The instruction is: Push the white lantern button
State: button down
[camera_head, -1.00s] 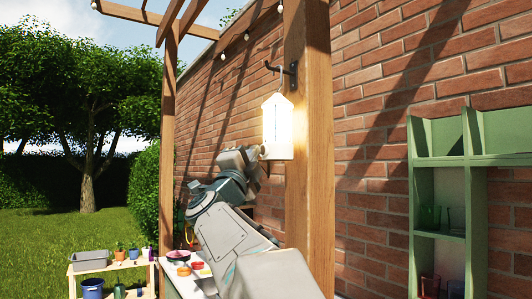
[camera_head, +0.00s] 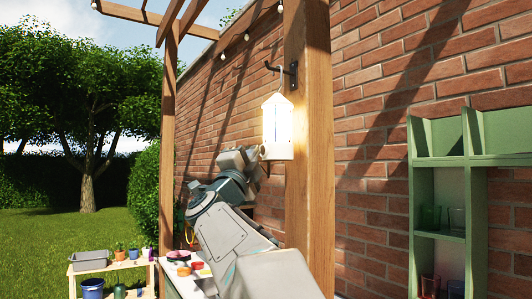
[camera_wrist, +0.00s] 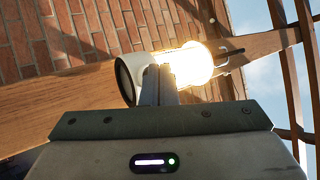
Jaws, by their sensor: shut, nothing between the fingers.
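The white lantern (camera_head: 277,128) hangs from a dark hook on the wooden post and glows warm white. It also shows in the wrist view (camera_wrist: 190,64), lit, with its white base and dark round underside towards my gripper. My gripper (camera_wrist: 158,84) is shut and empty, its fingertips overlapping the lantern's base in the wrist view. In the head view my gripper (camera_head: 262,152) is at the lantern's lower left edge. I cannot tell whether the fingertips touch it. The button is not clearly visible, and my fingers hide part of the base.
The wooden post (camera_head: 309,150) stands right behind the lantern, in front of the brick wall (camera_head: 375,110). A green shelf (camera_head: 424,185) with glasses is at the right. A low wooden shelf (camera_head: 112,266) with pots and a table with colourful dishes are at the lower left.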

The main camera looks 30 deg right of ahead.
jog(key=shift+d, duration=0.15)
dwell(0.5)
jog(key=shift+d, duration=0.3)
jog(key=shift+d+b, duration=0.35)
jog(key=shift+d, duration=0.15)
dwell(0.7)
jog(key=shift+a, duration=0.15)
dwell(0.5)
jog(key=shift+a, duration=0.85)
jog(key=shift+s+a+f, duration=0.1)
jog(key=shift+a, duration=2.4)
